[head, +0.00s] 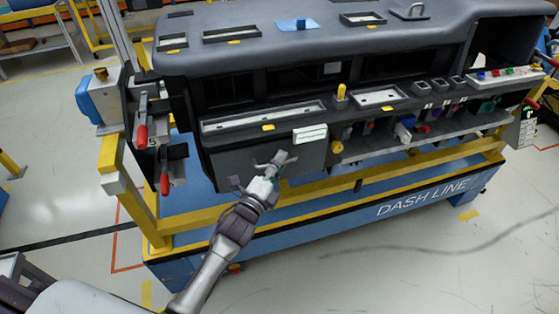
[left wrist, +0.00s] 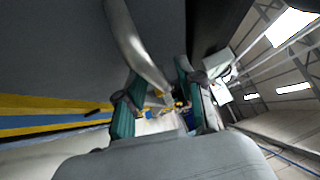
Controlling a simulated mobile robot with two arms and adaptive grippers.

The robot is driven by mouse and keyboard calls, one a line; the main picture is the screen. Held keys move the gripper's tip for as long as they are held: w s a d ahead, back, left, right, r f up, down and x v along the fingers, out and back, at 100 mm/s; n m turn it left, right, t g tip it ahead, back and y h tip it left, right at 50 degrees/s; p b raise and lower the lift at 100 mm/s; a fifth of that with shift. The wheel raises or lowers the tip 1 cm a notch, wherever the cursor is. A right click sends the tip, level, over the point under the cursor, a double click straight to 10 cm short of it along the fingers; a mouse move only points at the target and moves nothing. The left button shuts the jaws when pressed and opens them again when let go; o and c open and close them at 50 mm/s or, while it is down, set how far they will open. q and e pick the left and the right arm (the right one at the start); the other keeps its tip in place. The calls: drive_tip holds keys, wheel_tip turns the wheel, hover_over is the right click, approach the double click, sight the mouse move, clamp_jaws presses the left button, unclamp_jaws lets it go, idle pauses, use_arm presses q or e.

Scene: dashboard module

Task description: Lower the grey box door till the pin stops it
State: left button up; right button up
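The grey box door (head: 228,162) is the dark grey panel at the lower left of the dashboard module. It looks upright, with a white piece (head: 310,134) at its upper right. My left gripper (head: 274,164) is in front of the door's middle, fingers spread. In the left wrist view its teal fingers (left wrist: 158,76) stand apart, with a curved metallic bar (left wrist: 142,50) reaching between them. I cannot tell whether they touch it. A grey surface (left wrist: 50,50) fills the upper left there. I cannot make out the stop pin. My right gripper is not in view.
The dashboard (head: 330,35) rests on a yellow and blue frame (head: 350,212). A round yellow knob (head: 336,147) is right of the door, and a yellow peg (head: 341,91) stands above it. Red-handled clamps (head: 142,135) are at left. The floor in front is clear.

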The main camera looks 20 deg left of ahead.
use_arm(q)
drive_tip(key=shift+w, duration=0.2)
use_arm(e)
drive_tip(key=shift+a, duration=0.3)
use_arm(q)
clamp_jaws()
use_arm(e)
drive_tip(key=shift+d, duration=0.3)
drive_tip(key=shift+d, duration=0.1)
use_arm(q)
drive_tip(key=shift+f, duration=0.1)
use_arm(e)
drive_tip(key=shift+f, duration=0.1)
